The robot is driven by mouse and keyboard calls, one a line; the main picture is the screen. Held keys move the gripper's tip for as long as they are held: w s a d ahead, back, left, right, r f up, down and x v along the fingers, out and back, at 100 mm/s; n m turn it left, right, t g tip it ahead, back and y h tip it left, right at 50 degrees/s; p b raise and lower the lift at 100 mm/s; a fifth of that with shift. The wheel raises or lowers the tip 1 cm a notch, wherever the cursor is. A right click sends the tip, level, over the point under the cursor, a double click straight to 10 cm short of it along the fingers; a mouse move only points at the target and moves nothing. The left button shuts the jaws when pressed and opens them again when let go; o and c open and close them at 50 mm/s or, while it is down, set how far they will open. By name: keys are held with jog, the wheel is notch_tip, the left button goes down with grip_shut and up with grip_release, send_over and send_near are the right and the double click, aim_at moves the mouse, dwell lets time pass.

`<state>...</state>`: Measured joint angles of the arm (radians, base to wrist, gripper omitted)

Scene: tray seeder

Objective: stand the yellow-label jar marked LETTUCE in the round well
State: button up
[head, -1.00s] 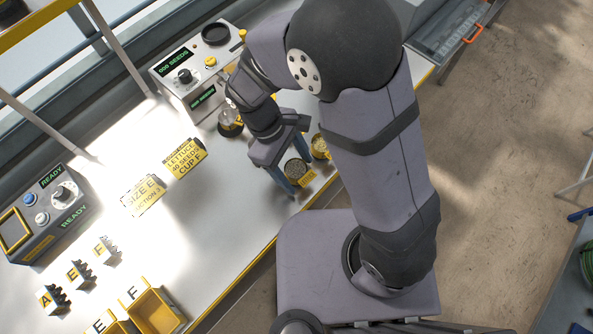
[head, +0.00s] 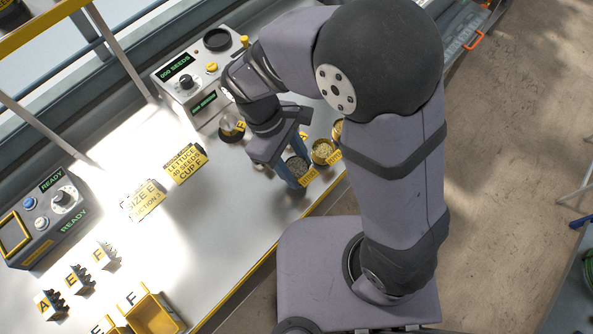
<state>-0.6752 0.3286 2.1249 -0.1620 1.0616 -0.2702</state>
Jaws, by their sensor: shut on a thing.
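My gripper (head: 294,160) is shut on a small open-topped jar of dark grey seeds (head: 297,167). The jar looks upright, and its yellow label (head: 310,174) shows on the right side, too small to read. I cannot tell for certain whether its base touches the bench. A dark round recess (head: 217,39), which looks like the round well, is on top of the grey counter machine (head: 187,86) at the back of the bench. It looks empty. My gripper is in front of the machine, to its right.
A jar of pale seeds (head: 323,151) stands close right of the held jar; another jar (head: 337,130) is partly hidden by my arm. A round cup (head: 231,127) stands before the machine. Yellow cards (head: 186,162) stand left. The bench between is mostly clear.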

aim_at(295, 173)
notch_tip(295, 173, up, 6)
jog(key=shift+f, duration=0.1)
jog(key=w+a+r+n+t+p, duration=0.1)
jog(key=w+a+r+n+p, duration=0.1)
jog(key=w, duration=0.5)
jog(key=w+a+r+n+t+p, duration=0.1)
jog(key=w+a+r+n+p, duration=0.2)
jog(key=w+a+n+p, duration=0.2)
jog(key=w+a+r+n+t+p, duration=0.2)
jog(key=w+a, duration=0.4)
jog(key=w, duration=0.3)
jog(key=shift+w+a+r+n+p, duration=0.15)
jog(key=shift+r+n+p, duration=0.1)
jog(key=shift+n+p, duration=0.4)
jog(key=shift+w+a+r+n+p, duration=0.15)
jog(key=shift+r+n+p, duration=0.1)
jog(key=shift+n+p, duration=0.35)
jog(key=w+a+r+n+t+y+p, duration=0.1)
jog(key=w+a+r+n+y+p, duration=0.1)
jog(key=w+n+p, duration=0.3)
jog(key=w+a+r+n+t+y+p, duration=0.1)
jog(key=w+a+n+p, duration=0.3)
jog(key=w, duration=0.7)
jog(key=shift+a+r+n+t+y+p, duration=0.2)
jog(key=shift+r+n+t+y+p, duration=0.3)
jog(key=shift+n+p, duration=0.9)
jog(key=shift+n+b, duration=0.35)
jog(key=shift+b, duration=0.05)
jog(key=shift+f, duration=0.15)
